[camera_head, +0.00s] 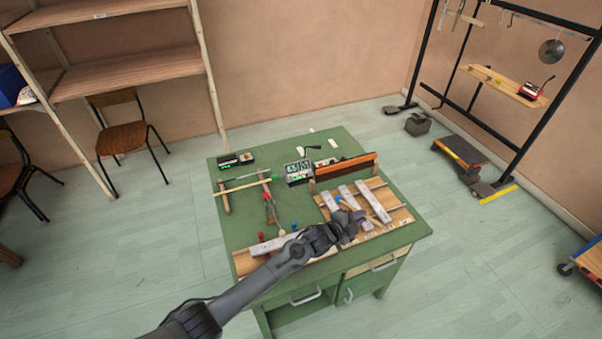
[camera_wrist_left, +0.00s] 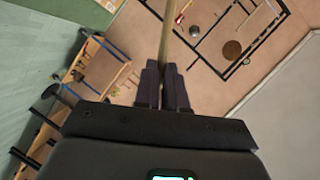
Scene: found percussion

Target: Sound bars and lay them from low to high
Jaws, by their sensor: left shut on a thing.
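Several pale grey bars lie side by side on the right wooden board (camera_head: 402,214): a right bar (camera_head: 374,204), a middle bar (camera_head: 352,197) and a left bar (camera_head: 329,201). Another grey bar (camera_head: 273,244) lies on the left wooden board (camera_head: 246,264), partly behind my arm. My left gripper (camera_head: 352,222) is over the near part of the right board. In the left wrist view its fingers are shut on a thin pale wooden stick (camera_wrist_left: 168,40), whose far end runs out of the picture. My right gripper does not show.
Small red and blue balls lie near the left board. A black rack (camera_head: 422,60) stands at right.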

